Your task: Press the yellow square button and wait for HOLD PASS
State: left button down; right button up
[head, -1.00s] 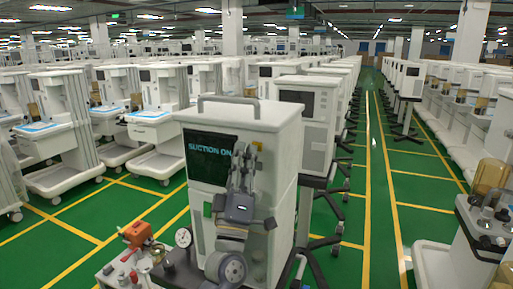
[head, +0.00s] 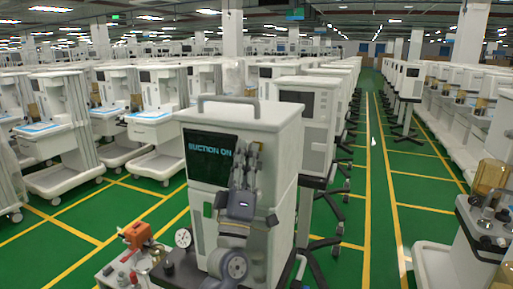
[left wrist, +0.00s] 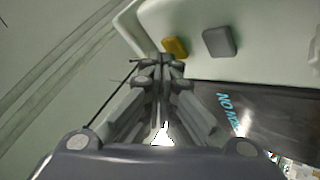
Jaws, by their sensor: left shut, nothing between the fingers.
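The machine (head: 283,140) is a white cart with a handle on top and a dark screen (head: 201,157) that reads "SUCTION ON". The yellow square button (left wrist: 175,47) shows in the left wrist view on the pale panel, beside a grey square button (left wrist: 219,41). In the head view my left gripper hides that part of the panel. My left gripper (head: 254,149) is shut and empty in front of the panel, right of the screen. In the left wrist view its fingertips (left wrist: 161,62) are close beside the yellow button; I cannot tell whether they touch it. My right gripper is not in view.
A gauge (head: 183,238) and an orange part (head: 137,234) stand at the lower left. More white carts (head: 152,127) line both sides. A green aisle (head: 382,190) is open to the right.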

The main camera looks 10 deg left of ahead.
pick_arm(q)
jog(key=shift+w+d, duration=0.1)
jog(key=shift+w, duration=0.3)
jog(key=shift+s, duration=0.15)
dwell(0.5)
jog(key=shift+s+a, duration=0.2)
jog(key=shift+s, duration=0.5)
jog(key=s+p, duration=0.1)
jog(key=s, duration=0.1)
jog(key=s+a+p, duration=0.1)
jog(key=s, duration=0.1)
jog(key=shift+s+a, duration=0.15)
jog(key=shift+s, duration=0.25)
jog(key=shift+f, duration=0.1)
